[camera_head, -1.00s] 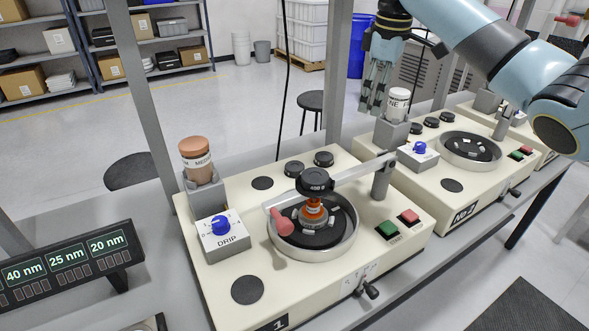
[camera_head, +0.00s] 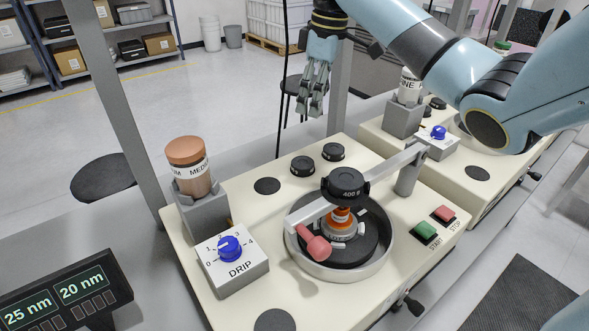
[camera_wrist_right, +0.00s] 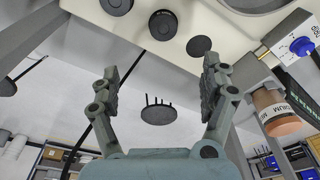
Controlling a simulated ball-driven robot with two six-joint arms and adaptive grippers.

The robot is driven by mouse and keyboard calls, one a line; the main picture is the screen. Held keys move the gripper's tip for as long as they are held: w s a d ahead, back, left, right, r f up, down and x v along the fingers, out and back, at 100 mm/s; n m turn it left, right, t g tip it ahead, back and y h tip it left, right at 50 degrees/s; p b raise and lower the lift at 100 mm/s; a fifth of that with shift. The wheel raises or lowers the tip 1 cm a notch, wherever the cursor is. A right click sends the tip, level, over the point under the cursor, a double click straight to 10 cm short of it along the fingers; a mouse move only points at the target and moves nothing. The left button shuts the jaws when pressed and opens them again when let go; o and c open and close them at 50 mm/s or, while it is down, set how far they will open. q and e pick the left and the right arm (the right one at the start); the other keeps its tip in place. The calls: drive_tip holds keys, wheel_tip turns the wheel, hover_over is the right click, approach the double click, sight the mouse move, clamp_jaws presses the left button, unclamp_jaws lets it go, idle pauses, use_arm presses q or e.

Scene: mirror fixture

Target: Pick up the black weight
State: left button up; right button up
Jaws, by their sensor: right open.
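A black weight (camera_head: 345,185), whose label seems to read 400 g, sits on the machine's swing arm above the round bowl. Two more black weights, one on the left (camera_head: 302,167) and one on the right (camera_head: 333,152), rest on the back of the cream deck; they also show at the top of the right wrist view, one fully (camera_wrist_right: 166,25) and one cut by the edge (camera_wrist_right: 117,5). My right gripper (camera_head: 313,108) hangs fingers down, open and empty, behind and above these two. Its spread fingers (camera_wrist_right: 160,85) show in the wrist view. My left gripper is not in view.
The swing arm (camera_head: 380,168) with a pink-red knob (camera_head: 318,247) spans the bowl (camera_head: 358,276). A brown-capped bottle (camera_head: 190,167) stands at the left, by the DRIP box (camera_head: 233,266). A grey post (camera_head: 340,90) rises beside my gripper. A second machine (camera_head: 470,185) stands at the right.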

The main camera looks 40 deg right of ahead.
wheel_tip(320, 180, down, 4)
drive_tip(key=b, duration=0.5)
hover_over(303, 162)
drive_tip(key=d, duration=0.1)
drive_tip(key=f, duration=0.7)
drive_tip(key=shift+s+d, duration=0.1)
drive_tip(key=shift+s, duration=0.3)
drive_tip(key=shift+w+a+f+p, duration=0.1)
drive_tip(key=shift+a+f+p, duration=0.1)
drive_tip(key=shift+f, duration=0.7)
drive_tip(key=shift+w+a+f+p, duration=0.1)
drive_tip(key=shift+a+f, duration=0.1)
drive_tip(key=shift+f, duration=0.7)
drive_tip(key=shift+w+a+f+p, duration=0.1)
drive_tip(key=shift+a+f, duration=0.1)
drive_tip(key=shift+f, duration=0.7)
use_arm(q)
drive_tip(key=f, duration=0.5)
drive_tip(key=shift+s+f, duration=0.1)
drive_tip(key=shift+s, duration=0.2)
use_arm(e)
drive_tip(key=c, duration=1.3)
